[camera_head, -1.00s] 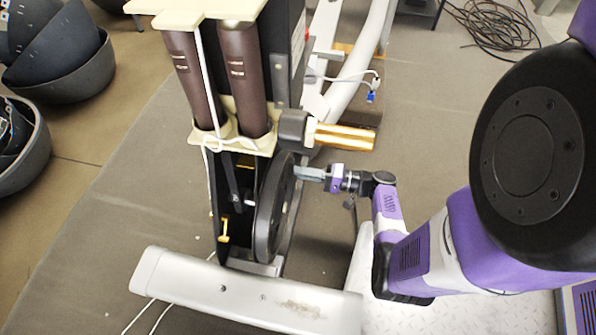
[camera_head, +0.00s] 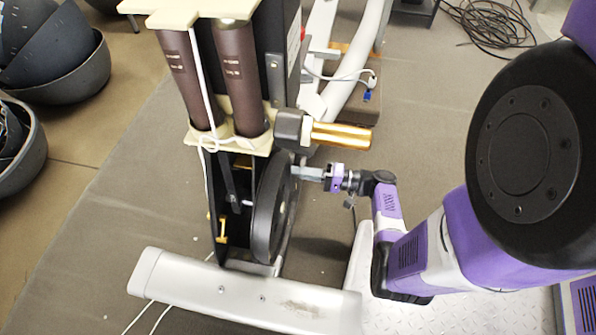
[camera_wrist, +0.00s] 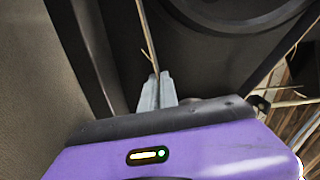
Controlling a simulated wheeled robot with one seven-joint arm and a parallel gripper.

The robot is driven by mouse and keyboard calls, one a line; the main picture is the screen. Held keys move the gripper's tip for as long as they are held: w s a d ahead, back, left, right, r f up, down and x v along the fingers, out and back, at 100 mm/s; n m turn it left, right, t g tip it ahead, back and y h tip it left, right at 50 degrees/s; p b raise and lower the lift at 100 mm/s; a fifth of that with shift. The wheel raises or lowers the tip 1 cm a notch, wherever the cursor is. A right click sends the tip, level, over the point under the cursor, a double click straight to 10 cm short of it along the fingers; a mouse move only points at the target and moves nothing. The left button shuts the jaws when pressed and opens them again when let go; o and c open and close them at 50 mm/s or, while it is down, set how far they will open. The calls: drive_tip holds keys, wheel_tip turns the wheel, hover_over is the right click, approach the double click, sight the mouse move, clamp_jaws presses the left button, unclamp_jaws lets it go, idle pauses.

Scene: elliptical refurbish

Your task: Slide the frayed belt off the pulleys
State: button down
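The large black pulley wheel (camera_head: 270,215) stands upright in the machine's lower housing, and its dark underside fills the top of the wrist view (camera_wrist: 235,12). My gripper (camera_head: 300,172) reaches in from the right, its tips at the wheel's upper right edge. In the wrist view, its grey fingers (camera_wrist: 156,88) are close together. A thin tan strip (camera_wrist: 147,36), apparently the frayed belt, runs down to the fingertips and seems pinched between them. The belt cannot be made out in the head view. Any smaller pulley is hidden.
A gold-coloured cylinder (camera_head: 341,136) juts out just above my gripper. Two brown cylinders (camera_head: 240,75) stand above the wheel. A pale base bar (camera_head: 235,292) lies in front. A white cable (camera_head: 345,80) hangs behind. Dark bowls (camera_head: 70,70) sit at left.

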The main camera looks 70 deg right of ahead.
drive_tip(key=shift+s+d+b, duration=0.15)
drive_tip(key=shift+s, duration=0.65)
drive_tip(key=shift+s+d+b, duration=0.1)
drive_tip(key=shift+s+b, duration=0.05)
drive_tip(key=shift+s, duration=0.6)
idle(3.1)
drive_tip(key=s+d+b, duration=0.1)
drive_tip(key=s+b, duration=0.2)
drive_tip(key=s, duration=0.8)
drive_tip(key=shift+s+d, duration=0.3)
drive_tip(key=shift+s, duration=0.1)
idle(0.9)
